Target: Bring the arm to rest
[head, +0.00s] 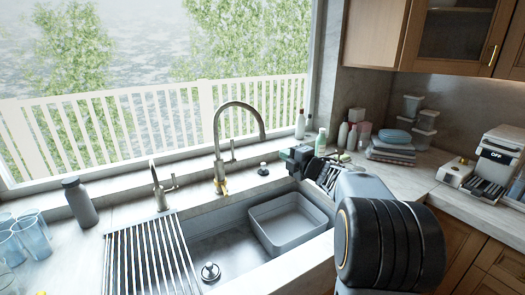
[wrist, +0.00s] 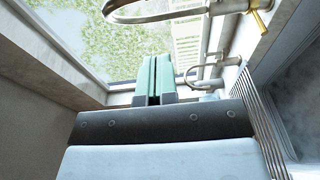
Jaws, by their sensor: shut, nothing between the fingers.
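My gripper (head: 295,155) is at the far end of my arm, over the right back corner of the sink. In the wrist view its two green fingers (wrist: 153,80) are side by side and shut, with nothing between them. The arm reaches from the lower right across the right side of the sink and hides part of the counter behind it. The gripper points toward the faucet and window side.
The tall faucet (head: 218,150) stands left of the gripper. The sink holds a grey basin (head: 262,243) and a slatted rack (head: 150,255). Bottles (head: 321,141) and stacked folded cloths (head: 390,152) stand behind the arm. A dark bottle (head: 80,202) and glasses (head: 28,238) stand left.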

